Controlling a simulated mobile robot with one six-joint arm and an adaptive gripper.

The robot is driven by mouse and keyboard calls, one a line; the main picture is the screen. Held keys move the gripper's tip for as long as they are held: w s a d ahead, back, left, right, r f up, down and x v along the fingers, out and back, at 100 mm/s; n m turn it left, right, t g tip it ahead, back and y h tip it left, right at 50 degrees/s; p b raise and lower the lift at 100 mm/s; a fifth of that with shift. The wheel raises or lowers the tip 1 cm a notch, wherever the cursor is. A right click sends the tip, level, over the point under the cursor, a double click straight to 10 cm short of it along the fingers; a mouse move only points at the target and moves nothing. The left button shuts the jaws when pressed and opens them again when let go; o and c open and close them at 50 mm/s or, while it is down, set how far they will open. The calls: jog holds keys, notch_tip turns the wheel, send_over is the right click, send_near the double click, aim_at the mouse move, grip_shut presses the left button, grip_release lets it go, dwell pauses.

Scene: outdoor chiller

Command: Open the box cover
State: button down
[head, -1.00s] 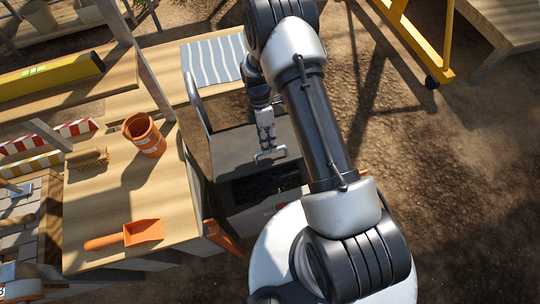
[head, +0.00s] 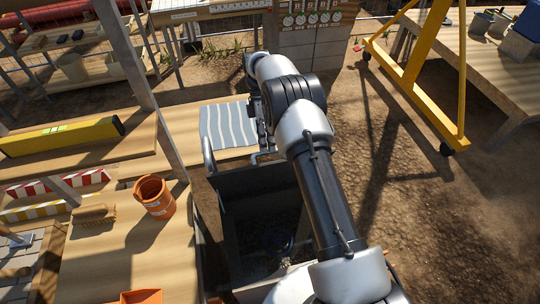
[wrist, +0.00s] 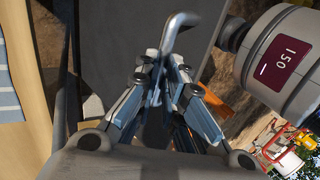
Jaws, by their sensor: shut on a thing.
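The dark grey box (head: 228,232) stands at the centre of the head view, its dark inside exposed. Its grey cover (head: 245,182) is tilted up at the far side; it also fills the upper middle of the wrist view (wrist: 130,22). My gripper (head: 264,156) is at the cover's top edge, partly hidden by the cover and my arm. In the wrist view my gripper (wrist: 166,70) has its fingers closed around the bent metal cover handle (wrist: 180,27). The exact contact between fingertips and handle is hard to see.
A wooden bench with an orange pot (head: 154,197), a brush (head: 94,214) and an orange scoop (head: 142,297) stands left of the box. A striped cloth (head: 228,124) lies on wood beyond it. A yellow frame (head: 424,90) stands right; open dirt lies between.

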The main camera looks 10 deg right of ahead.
jog(key=shift+w+f, duration=1)
jog(key=shift+f, duration=0.15)
jog(key=c, duration=1.2)
grip_release()
jog(key=shift+w+f, duration=0.2)
jog(key=shift+w, duration=0.2)
jog(key=shift+c, duration=0.2)
notch_tip(320, 180, up, 11)
jog(key=shift+f, duration=0.1)
jog(key=c, duration=0.4)
jog(key=shift+o, duration=0.2)
